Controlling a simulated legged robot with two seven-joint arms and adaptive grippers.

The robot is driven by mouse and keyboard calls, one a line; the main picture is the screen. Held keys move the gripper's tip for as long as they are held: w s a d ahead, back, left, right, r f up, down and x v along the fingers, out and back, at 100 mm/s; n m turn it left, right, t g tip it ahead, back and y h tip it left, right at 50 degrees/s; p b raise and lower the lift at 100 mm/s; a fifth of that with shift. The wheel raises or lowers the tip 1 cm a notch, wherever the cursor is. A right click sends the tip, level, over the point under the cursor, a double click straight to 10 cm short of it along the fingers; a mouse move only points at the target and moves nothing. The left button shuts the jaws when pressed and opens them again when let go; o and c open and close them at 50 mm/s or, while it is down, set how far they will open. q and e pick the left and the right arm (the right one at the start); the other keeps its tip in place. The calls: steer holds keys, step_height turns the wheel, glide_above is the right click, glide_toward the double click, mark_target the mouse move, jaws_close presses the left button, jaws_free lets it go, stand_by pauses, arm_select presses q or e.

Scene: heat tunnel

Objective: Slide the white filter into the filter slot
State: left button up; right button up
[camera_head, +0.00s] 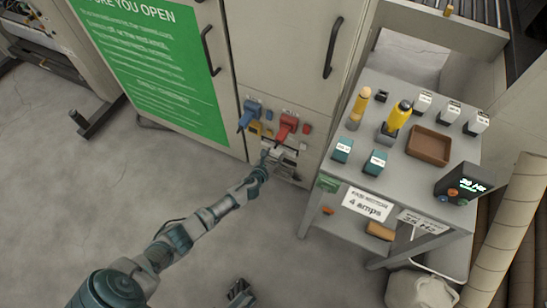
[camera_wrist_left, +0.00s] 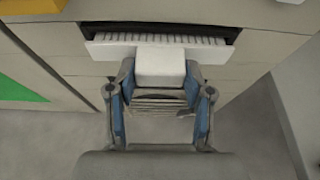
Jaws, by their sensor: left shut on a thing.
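The white filter (camera_wrist_left: 110,48) shows in the left wrist view as a wide white piece with a ribbed top and a block-shaped handle (camera_wrist_left: 160,65). Its back part lies in the dark filter slot (camera_wrist_left: 232,33), and its front edge and handle stick out. My left gripper (camera_wrist_left: 160,98) is shut on the handle, one finger on each side. In the head view my left gripper (camera_head: 264,163) is at the low front of the grey cabinet, and the filter (camera_head: 284,157) is small and partly hidden there. What seems to be my right gripper (camera_head: 240,293) shows at the bottom edge.
Blue (camera_head: 247,117) and red (camera_head: 286,125) handles stick out of the cabinet just above the slot. A grey table (camera_head: 395,95) with yellow tools, small boxes and a brown tray (camera_head: 428,145) stands to the right.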

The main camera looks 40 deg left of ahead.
arm_select(q)
steer(key=shift+w+a, duration=0.15)
steer(key=shift+w, duration=0.5)
steer(key=o, duration=1.4)
steer(key=v, duration=1.2)
steer(key=shift+f, duration=0.1)
